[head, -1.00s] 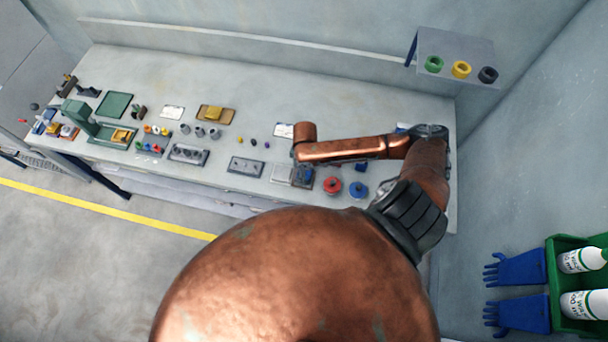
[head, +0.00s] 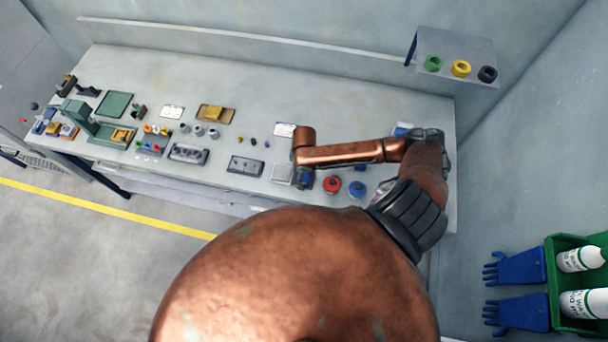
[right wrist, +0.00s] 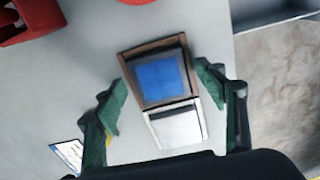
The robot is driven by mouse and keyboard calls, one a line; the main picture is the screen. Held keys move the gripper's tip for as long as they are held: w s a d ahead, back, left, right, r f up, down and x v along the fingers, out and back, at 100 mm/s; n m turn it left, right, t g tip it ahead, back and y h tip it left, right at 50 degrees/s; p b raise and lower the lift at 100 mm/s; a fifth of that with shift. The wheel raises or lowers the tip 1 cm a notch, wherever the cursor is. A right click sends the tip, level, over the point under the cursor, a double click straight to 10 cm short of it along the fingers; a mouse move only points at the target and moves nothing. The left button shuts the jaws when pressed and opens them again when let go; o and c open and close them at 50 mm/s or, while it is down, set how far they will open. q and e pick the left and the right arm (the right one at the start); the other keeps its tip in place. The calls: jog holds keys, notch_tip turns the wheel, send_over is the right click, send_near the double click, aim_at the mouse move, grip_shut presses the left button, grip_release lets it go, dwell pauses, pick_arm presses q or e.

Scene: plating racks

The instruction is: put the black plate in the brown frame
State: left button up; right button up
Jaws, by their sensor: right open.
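The brown frame (right wrist: 124,59) lies flat on the bench in the right wrist view, its edge showing at the top and left. A dark square plate with a blue face, seemingly the black plate (right wrist: 161,79), lies over the frame's opening; I cannot tell whether it is fully seated. My right gripper (right wrist: 161,92) is open, with a green-padded finger on either side of the frame and plate, apart from them. In the head view the frame and plate are small and partly hidden by my right arm. My left gripper is not in view.
A silver square piece (right wrist: 177,127) adjoins the frame. A red round part (head: 332,184) and a blue one (head: 357,189) stand to the right. The bench (head: 340,105) is clear behind.

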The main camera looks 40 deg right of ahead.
notch_tip(320, 180, up, 12)
jog(key=shift+b, duration=0.35)
jog(key=shift+d, duration=0.1)
dwell(0.4)
